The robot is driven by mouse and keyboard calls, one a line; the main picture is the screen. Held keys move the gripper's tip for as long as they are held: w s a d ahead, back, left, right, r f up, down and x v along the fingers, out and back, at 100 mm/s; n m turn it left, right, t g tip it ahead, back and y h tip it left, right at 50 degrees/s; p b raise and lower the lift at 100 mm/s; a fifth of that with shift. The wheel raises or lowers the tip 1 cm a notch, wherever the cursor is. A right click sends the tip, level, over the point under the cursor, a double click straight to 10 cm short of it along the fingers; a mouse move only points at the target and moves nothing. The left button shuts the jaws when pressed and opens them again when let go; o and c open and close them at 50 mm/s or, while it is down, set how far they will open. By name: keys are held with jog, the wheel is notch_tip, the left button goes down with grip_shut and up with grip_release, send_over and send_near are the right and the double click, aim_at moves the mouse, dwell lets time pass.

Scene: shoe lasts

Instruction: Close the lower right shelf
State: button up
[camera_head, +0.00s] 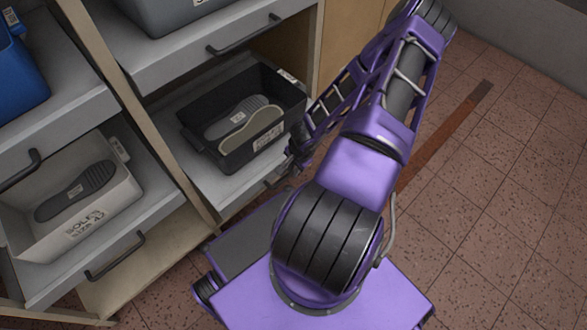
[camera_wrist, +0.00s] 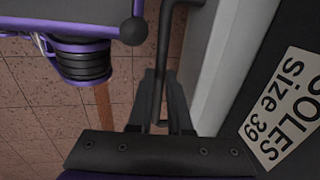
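The lower right shelf (camera_head: 215,188) is a grey pull-out tray, drawn out from the cabinet. It carries a black bin (camera_head: 205,148) with shoe soles inside. The bin also shows in the wrist view (camera_wrist: 250,75) with a "SOLES Size 39" label. My gripper (camera_head: 291,160) is at the shelf's front, mostly hidden by my arm in the head view. In the wrist view, my gripper's fingers (camera_wrist: 162,85) are close together on either side of the dark bar handle (camera_wrist: 181,35), and look shut on it. The pale shelf front (camera_wrist: 212,70) is right of the fingers.
A lower left shelf with a white bin (camera_head: 110,205) is also drawn out. The upper right shelf (camera_head: 225,40) holds a grey bin and sticks out above. A blue bin (camera_head: 20,75) is at upper left. Tiled floor (camera_head: 500,190) lies open to the right.

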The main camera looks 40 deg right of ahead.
grip_shut()
dwell(0.9)
